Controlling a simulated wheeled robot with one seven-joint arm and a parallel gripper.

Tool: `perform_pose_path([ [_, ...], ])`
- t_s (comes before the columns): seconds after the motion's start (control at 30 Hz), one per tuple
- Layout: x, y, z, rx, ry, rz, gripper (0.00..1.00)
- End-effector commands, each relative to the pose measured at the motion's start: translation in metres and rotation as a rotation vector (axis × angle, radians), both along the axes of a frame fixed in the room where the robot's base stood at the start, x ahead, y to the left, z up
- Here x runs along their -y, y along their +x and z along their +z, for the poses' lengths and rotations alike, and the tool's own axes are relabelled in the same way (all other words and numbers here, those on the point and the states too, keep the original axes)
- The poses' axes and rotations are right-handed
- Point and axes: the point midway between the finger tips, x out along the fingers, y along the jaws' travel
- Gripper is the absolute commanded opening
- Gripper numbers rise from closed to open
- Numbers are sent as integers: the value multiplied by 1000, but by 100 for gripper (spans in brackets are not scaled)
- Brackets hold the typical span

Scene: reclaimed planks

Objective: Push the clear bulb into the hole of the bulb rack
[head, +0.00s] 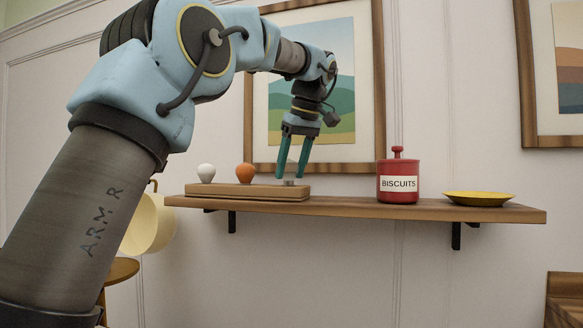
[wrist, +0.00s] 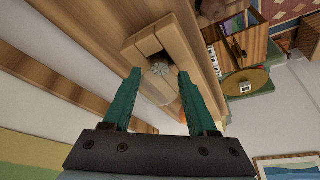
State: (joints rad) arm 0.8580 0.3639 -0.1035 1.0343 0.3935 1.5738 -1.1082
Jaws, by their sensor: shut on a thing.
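The bulb rack (head: 248,193) is a long wooden block at the left part of the wall shelf. A white bulb (head: 205,172) and an orange bulb (head: 245,173) stand upright in it. My gripper (head: 289,177) points down over the rack's right end, its green fingers shut on the clear bulb. In the wrist view, the clear bulb (wrist: 160,69) shows between the fingertips, over the rack's pale wood (wrist: 150,44). In the head view its glass is hard to see; a small grey piece shows low between the fingertips.
A red biscuit jar (head: 397,183) stands on the wooden shelf (head: 350,208) to the right of the rack. A yellow plate (head: 478,198) lies near the shelf's right end. The shelf between rack and jar is clear. A framed picture (head: 343,90) hangs behind my gripper.

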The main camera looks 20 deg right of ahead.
Motion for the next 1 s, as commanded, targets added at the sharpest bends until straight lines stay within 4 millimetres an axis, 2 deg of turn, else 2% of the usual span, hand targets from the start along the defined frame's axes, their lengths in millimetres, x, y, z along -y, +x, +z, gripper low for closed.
perform_pose_path([
  [0.6, 0, 0, -9, 0, 0, 0, 5],
  [0.63, 0, 0, -9, 0, 0, 0, 59],
  [0.93, 0, 0, -9, 0, 0, 0, 93],
  [1.0, 0, 0, -9, 0, 0, 0, 93],
])
